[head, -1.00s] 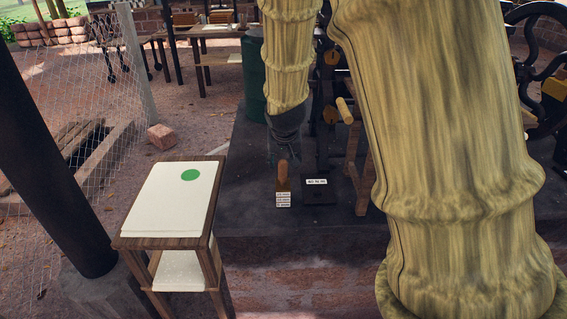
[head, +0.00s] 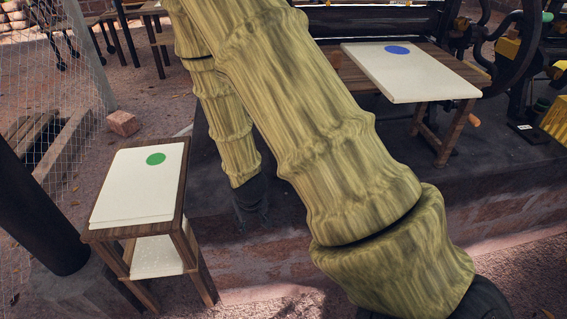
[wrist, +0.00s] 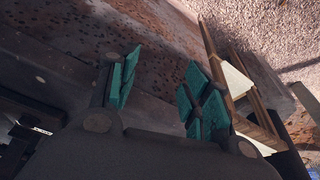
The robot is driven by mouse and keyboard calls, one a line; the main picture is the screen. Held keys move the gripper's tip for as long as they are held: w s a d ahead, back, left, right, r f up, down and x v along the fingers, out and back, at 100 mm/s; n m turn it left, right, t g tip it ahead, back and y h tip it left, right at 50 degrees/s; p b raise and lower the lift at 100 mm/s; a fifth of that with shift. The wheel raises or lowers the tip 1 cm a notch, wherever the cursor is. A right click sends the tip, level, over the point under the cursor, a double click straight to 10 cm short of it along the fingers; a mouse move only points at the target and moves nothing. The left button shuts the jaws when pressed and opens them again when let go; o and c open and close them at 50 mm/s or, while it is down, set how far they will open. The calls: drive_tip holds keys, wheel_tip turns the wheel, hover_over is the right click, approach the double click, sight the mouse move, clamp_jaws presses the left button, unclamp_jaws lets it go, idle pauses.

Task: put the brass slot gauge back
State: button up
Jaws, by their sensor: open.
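I cannot make out the brass slot gauge in either view now; it may be hidden behind my arm. My gripper (head: 252,218) hangs over the dark stone ledge, to the right of the small wooden stand. In the wrist view its green-padded fingers (wrist: 160,92) are apart with nothing between them. The small stand (head: 103,237) has a cream top with a green disc (head: 156,159). A larger table (head: 405,84) with a cream top and a blue disc (head: 397,50) stands at the right.
The dark ledge (head: 340,122) lies below the gripper. A black block with a white label (head: 525,133) sits at the far right. A dark post (head: 35,200) and a wire fence (head: 45,60) stand left. A brick (head: 123,123) lies beyond the small stand.

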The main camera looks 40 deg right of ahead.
drive_tip(key=s+a+f+n+g, duration=0.1)
drive_tip(key=s+a+f, duration=0.2)
drive_tip(key=s+f, duration=0.3)
drive_tip(key=s+a+f+n+g+y, duration=0.1)
drive_tip(key=s+a+f, duration=0.2)
drive_tip(key=s+f, duration=0.3)
drive_tip(key=s+a+f, duration=0.3)
drive_tip(key=s+f, duration=0.3)
drive_tip(key=s, duration=0.6)
drive_tip(key=shift+s+n+g, duration=0.35)
drive_tip(key=shift+n+g, duration=0.05)
